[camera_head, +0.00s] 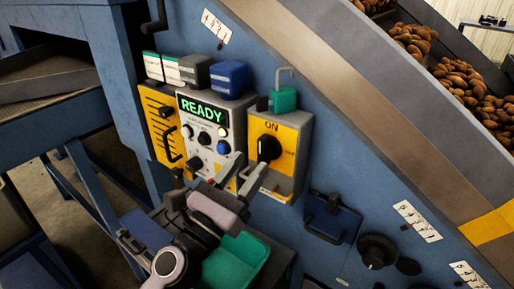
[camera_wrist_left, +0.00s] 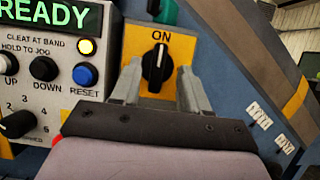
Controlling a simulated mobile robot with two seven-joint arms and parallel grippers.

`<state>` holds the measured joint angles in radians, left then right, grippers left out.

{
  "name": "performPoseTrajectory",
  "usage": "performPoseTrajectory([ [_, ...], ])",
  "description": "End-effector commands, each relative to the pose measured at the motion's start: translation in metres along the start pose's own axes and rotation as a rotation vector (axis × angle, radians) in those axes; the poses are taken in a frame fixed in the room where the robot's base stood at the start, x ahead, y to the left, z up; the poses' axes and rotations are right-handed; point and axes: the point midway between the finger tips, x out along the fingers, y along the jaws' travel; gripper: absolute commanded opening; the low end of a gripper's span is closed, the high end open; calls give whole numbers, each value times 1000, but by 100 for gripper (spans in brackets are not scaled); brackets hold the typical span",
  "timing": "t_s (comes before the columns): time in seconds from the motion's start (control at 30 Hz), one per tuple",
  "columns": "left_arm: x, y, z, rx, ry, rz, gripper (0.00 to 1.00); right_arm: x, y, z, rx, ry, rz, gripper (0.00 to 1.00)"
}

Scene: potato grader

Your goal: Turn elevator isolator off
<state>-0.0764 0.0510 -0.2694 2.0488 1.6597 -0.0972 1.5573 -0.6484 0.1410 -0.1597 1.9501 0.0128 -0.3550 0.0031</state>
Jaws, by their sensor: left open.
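The elevator isolator is a grey box with a yellow face (camera_head: 292,142) on the blue machine side. Its black rotary knob (camera_head: 268,149) sits below the word ON, and its pointer stands about upright. In the left wrist view the knob (camera_wrist_left: 156,68) is beyond and between the fingertips. My left gripper (camera_head: 246,172) is in front of the lower part of the isolator, open and empty; it also shows in the left wrist view (camera_wrist_left: 160,85). The fingers appear apart from the knob. My right gripper is not seen.
A control panel (camera_head: 183,132) with a lit READY display stands left of the isolator. A blue box (camera_head: 229,79) sits above the panel. A green tray (camera_head: 236,262) lies below my gripper. Potatoes (camera_head: 460,82) lie on the conveyor.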

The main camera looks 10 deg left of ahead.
Motion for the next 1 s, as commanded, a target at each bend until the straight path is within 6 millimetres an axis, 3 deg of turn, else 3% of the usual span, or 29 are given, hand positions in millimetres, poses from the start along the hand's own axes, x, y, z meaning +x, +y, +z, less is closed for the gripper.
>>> performPoseTrajectory([
  [0.1, 19, 0, 3, 2, -1, 0, 45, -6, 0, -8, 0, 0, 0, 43],
  [0.3, 36, 0, 1, 3, 0, 1, 45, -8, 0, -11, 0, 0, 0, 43],
  [0.63, 40, 0, -1, 4, 2, 1, 45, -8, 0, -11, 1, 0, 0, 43],
  [0.67, 40, 0, -1, 4, 2, 1, 41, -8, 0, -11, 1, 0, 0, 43],
  [0.8, 40, 0, -1, 4, 1, 1, 0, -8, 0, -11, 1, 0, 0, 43],
  [1.0, 40, 0, -1, 8, 2, -1, 0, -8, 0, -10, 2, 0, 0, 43],
])
